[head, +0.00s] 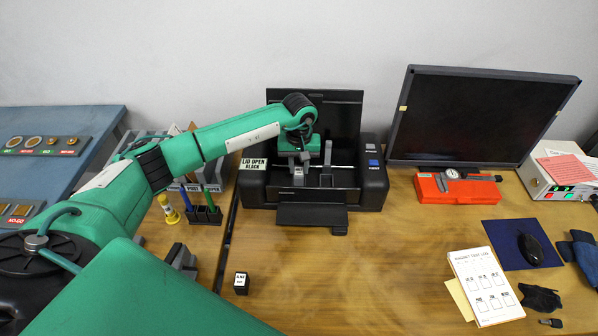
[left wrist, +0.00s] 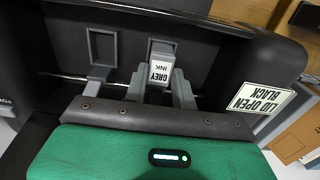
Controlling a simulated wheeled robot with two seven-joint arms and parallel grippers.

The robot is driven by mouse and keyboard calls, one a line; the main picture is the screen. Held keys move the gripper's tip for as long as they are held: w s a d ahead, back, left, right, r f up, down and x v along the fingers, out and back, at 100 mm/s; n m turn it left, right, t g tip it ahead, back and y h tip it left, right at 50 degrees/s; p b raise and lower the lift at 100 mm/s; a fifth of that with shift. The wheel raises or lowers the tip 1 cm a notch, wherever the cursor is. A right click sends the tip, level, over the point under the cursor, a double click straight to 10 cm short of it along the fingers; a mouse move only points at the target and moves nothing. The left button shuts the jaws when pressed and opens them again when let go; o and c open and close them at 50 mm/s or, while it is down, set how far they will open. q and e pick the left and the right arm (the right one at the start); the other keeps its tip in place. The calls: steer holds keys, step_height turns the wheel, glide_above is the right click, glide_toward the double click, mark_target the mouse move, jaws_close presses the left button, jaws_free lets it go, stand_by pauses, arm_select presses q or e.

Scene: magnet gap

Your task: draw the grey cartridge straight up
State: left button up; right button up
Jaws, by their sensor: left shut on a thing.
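The black printer (head: 372,180) stands open on the wooden table in the head view. My left gripper (head: 299,172) reaches down into its left part. In the left wrist view, the grey cartridge (left wrist: 160,72), with a white GREY INK label, is between the two grey fingers of my left gripper (left wrist: 160,90), which is shut on it. The cartridge is at the right-hand grey holder; its lower end is hidden, so I cannot tell how deep it sits. My right gripper is not in view.
A small black cartridge (head: 241,283) stands on the table in front. A pen holder (head: 205,214) is left of the printer. A monitor (head: 478,115) and red case (head: 458,187) are to the right. The printer's raised lid (head: 342,112) is behind my gripper.

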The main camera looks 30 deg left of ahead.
mark_target(299, 171)
arm_select(q)
step_height(299, 171, up, 6)
steer(key=shift+r+p, duration=0.2)
steer(key=shift+p, duration=0.8)
steer(key=shift+r, duration=0.15)
